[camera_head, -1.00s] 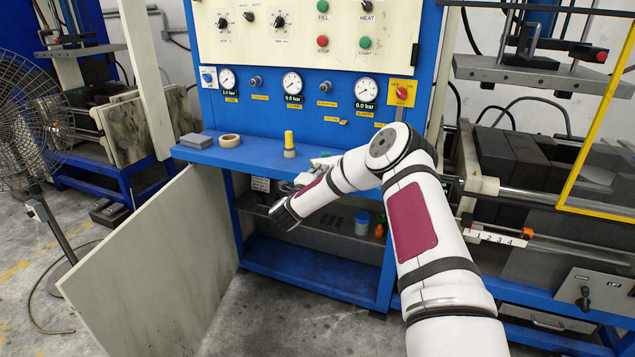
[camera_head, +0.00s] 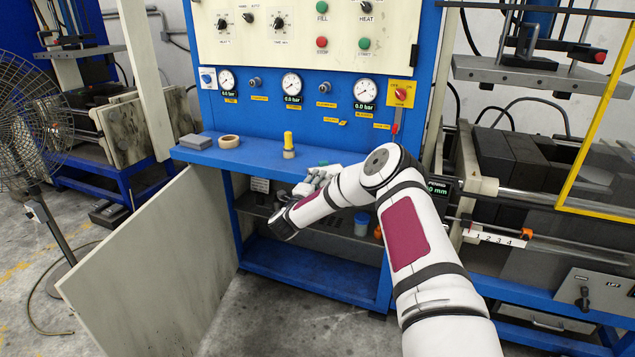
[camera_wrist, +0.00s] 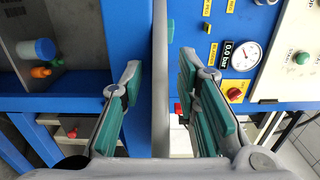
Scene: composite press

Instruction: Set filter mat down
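I cannot clearly make out a filter mat in either view. A flat grey block (camera_head: 196,141) lies at the left end of the blue ledge (camera_head: 245,157), but I cannot tell whether it is the mat. My gripper (camera_head: 321,172) is at the front of the ledge, right of the yellow-topped item, partly covered by my forearm. In the wrist view my gripper (camera_wrist: 157,100) has its teal-padded fingers apart. A grey strip (camera_wrist: 160,75) runs between them with a gap on each side; I cannot tell whether it is the ledge's top or a sheet.
A tape roll (camera_head: 229,141) and a yellow-topped item (camera_head: 288,144) stand on the ledge. Below are a blue-lidded tub (camera_head: 361,222) and an orange bottle (camera_head: 379,231). Gauges and a red switch (camera_head: 401,94) are on the panel. A large pale board (camera_head: 150,270) stands at left.

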